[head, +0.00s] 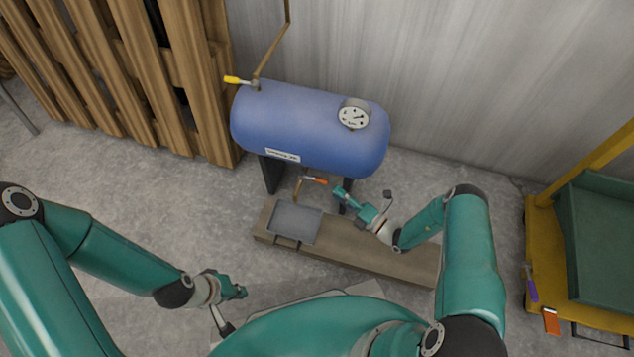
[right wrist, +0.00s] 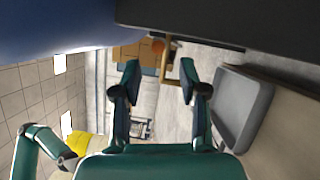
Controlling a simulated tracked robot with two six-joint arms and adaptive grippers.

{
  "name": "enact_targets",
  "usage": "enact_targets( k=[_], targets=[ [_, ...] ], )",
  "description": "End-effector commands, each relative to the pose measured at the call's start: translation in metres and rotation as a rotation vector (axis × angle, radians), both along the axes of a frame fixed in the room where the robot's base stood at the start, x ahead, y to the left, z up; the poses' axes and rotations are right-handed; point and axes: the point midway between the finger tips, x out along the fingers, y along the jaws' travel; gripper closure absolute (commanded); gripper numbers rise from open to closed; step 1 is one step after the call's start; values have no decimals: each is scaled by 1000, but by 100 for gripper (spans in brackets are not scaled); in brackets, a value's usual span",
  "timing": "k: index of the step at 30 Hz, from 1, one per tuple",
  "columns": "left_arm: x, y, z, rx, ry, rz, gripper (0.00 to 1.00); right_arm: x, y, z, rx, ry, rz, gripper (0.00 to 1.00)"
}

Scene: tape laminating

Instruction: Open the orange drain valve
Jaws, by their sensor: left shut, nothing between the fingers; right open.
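The orange drain valve handle (head: 317,180) sits on a thin brass pipe (head: 298,188) below the blue tank (head: 300,125). My right gripper (head: 345,194) is open and empty, just right of the handle and apart from it. In the right wrist view the orange handle end (right wrist: 158,46) shows beyond the fingertips, between the two open fingers (right wrist: 160,70); the brass pipe (right wrist: 173,66) stands near the right finger. My left gripper (head: 240,292) is shut and empty, low over the floor at the lower left, far from the valve.
A grey tray (head: 290,238) rests on a wooden plank (head: 345,250) below the valve. A yellow cart (head: 540,240) stands at right, wooden slats (head: 120,85) at left.

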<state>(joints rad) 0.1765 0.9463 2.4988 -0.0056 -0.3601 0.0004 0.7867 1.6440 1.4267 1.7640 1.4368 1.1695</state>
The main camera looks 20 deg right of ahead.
Motion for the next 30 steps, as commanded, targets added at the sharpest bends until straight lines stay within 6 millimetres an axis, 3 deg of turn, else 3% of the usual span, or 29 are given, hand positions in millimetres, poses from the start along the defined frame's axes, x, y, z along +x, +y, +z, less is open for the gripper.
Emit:
enact_targets(
  k=[6,12,24,30],
  targets=[
    [0,0,-11,0,0,0,100,37,26,2,-2,-3,4,57],
    [0,0,-16,0,0,0,100,57,39,4,-3,-1,3,57],
    [0,0,-16,0,0,0,100,64,43,6,-1,0,1,57],
    [0,0,-16,0,0,0,100,64,43,6,-2,-1,2,89]
  ],
)
